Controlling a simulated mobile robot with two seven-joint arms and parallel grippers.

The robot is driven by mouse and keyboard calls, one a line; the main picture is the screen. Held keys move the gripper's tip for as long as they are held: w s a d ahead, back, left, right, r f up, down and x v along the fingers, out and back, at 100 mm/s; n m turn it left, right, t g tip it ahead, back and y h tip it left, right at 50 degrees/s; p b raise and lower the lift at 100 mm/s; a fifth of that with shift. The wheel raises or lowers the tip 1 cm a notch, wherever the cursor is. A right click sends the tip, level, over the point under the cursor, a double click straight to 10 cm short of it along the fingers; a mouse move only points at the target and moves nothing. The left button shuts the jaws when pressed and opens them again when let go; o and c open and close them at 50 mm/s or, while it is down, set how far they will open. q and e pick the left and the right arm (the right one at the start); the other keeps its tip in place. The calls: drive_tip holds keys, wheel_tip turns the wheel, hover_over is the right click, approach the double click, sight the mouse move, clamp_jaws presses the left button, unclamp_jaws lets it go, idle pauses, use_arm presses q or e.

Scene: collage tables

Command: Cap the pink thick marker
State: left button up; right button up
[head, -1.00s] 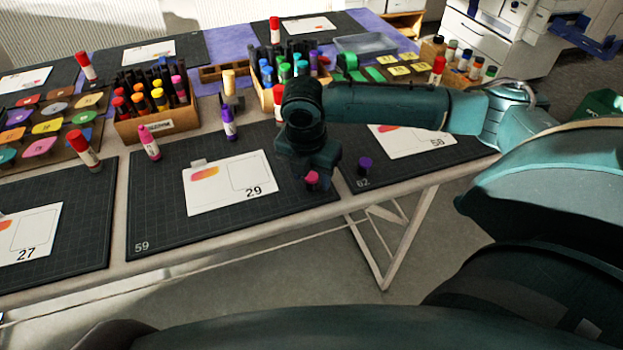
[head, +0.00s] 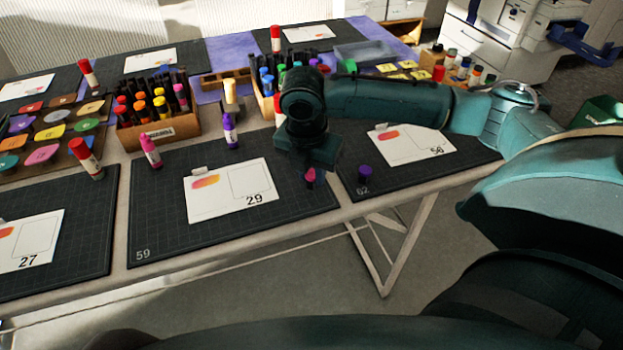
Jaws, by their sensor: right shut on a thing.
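The pink thick marker (head: 150,152) stands upright near the back left of the middle dark mat, in front of the wooden marker box. Its narrower pink top points up. A small pink cap (head: 310,177) is at the right edge of that mat, below my right wrist. My right gripper (head: 310,172) points down and is shut on the pink cap; its fingers are mostly hidden by the wrist. I cannot tell clearly how far the cap is above the mat. My left gripper is not in view.
A purple marker (head: 229,130) stands behind the white card (head: 228,190). A purple cap (head: 365,173) is on the right mat (head: 440,170). A wooden box (head: 175,130) full of markers stands behind the pink marker. The front of the middle mat (head: 225,235) is clear.

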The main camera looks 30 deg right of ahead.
sight(311, 175)
wheel_tip(311, 175, up, 6)
drive_tip(key=shift+r+p, duration=0.15)
drive_tip(key=shift+p, duration=0.3)
drive_tip(key=shift+r, duration=0.3)
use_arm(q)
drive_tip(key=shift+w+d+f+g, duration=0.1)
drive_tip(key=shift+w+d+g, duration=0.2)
